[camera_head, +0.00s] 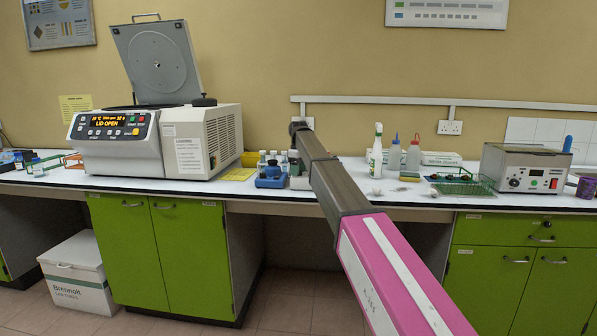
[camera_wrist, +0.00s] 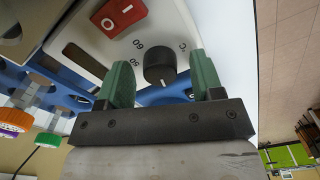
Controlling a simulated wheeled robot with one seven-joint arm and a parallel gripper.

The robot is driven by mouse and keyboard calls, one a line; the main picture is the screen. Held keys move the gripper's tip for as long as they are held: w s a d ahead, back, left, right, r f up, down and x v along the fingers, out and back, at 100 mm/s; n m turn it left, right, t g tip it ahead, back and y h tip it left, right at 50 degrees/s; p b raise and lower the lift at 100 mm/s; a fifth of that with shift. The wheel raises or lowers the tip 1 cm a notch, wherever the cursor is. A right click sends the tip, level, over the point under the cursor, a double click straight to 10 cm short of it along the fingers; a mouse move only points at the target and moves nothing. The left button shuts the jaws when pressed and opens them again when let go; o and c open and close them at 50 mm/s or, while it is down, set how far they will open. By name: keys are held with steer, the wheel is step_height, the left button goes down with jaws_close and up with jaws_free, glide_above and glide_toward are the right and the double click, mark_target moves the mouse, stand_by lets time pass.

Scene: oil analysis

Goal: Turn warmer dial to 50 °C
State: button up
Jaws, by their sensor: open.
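The warmer's panel (camera_wrist: 112,48) fills the upper part of the wrist view, upside down. Its black round dial (camera_wrist: 160,65) has a white line that points toward the bottom of the picture. The numbers 60 and 50 are printed to the dial's left and a °C mark to its upper right. My gripper (camera_wrist: 163,78) is open, with one green finger on each side of the dial and a visible gap on both sides. A red rocker switch (camera_wrist: 118,12) is on the same panel. In the head view my arm hides most of the warmer.
A blue rack (camera_head: 270,178) with vials stands beside my gripper; vials with an orange cap (camera_wrist: 14,118) and a green cap (camera_wrist: 47,139) show close by. The centrifuge (camera_head: 155,135) stands left with its lid up. Bottles (camera_head: 413,156) and a grey box (camera_head: 525,168) stand right.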

steer(key=shift+f, duration=0.1)
steer(key=c, duration=0.9)
steer(key=shift+c, duration=0.2)
steer(key=shift+m, duration=0.3)
steer(key=m, duration=0.4)
steer(key=shift+m, duration=0.3)
steer(key=m, duration=0.4)
steer(key=shift+m, duration=0.3)
steer(key=m, duration=0.5)
steer(key=shift+m, duration=2.5)
